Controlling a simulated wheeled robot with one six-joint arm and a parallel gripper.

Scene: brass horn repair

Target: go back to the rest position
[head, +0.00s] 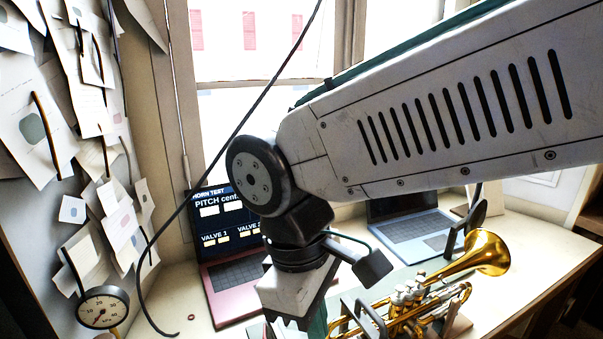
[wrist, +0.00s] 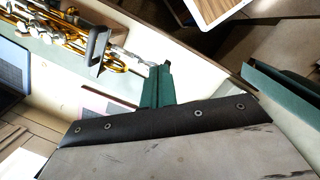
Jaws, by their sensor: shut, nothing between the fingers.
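My gripper (wrist: 157,82) shows in the wrist view with its green fingers together and nothing between them. In the head view my arm comes in from the right across the upper middle. Its wrist points down, and the fingertips are cut off by the bottom edge. A brass trumpet (head: 483,253) lies to the right of my gripper in the head view, its bell toward the right. Its tubing (wrist: 62,38) also shows at the upper left of the wrist view. The gap between gripper and trumpet is hard to judge.
A red laptop (head: 238,275) with a horn test screen stands behind my wrist. A blue-grey laptop (head: 412,228) stands farther right, partly behind my arm. A round dial gauge (head: 103,308) is at the lower left, near a wall of pinned papers (head: 38,120). A dark cable hangs nearby.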

